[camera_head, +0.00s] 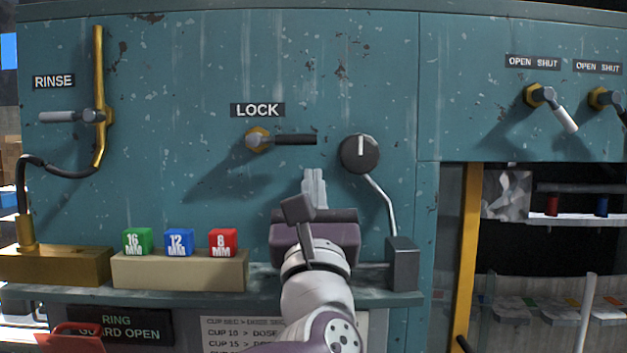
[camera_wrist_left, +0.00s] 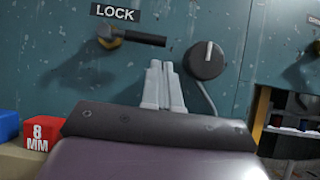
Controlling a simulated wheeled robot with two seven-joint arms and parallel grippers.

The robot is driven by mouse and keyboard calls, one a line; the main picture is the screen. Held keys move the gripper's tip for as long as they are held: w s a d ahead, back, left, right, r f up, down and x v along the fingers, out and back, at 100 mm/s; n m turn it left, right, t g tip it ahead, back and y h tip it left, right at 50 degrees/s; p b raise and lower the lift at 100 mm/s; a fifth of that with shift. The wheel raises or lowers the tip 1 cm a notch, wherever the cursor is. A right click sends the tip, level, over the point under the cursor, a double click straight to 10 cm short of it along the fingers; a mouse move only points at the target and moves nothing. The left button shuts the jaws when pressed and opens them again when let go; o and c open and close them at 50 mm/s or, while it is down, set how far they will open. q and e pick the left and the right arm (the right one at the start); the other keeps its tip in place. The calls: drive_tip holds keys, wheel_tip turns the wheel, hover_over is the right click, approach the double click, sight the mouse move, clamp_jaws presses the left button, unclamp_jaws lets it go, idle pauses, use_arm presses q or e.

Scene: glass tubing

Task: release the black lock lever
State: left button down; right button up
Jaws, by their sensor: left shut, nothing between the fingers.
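The black lock lever (camera_head: 296,139) sticks out level to the right from its brass pivot on the teal panel, under the LOCK label (camera_head: 257,110). It also shows in the left wrist view (camera_wrist_left: 146,38), at the upper left. My left gripper (camera_head: 314,174) is shut and empty, its fingers pointing up at the panel. In the head view its fingertips are just below the lever's free end and apart from it. My right gripper is in neither view.
A round black knob (camera_head: 360,154) with a bent rod is close to the right of my gripper. Green, blue and red size blocks (camera_head: 180,243) stand on a ledge at lower left. A rinse lever (camera_head: 72,116) is at far left, and two open-shut valves (camera_head: 545,97) at upper right.

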sight(285, 140)
use_arm(q)
drive_tip(key=p+x, duration=0.2)
drive_tip(key=x, duration=0.3)
drive_tip(key=shift+w+f, duration=0.1)
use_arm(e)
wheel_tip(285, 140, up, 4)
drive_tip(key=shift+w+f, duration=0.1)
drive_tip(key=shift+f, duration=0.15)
use_arm(q)
drive_tip(key=shift+w, duration=0.1)
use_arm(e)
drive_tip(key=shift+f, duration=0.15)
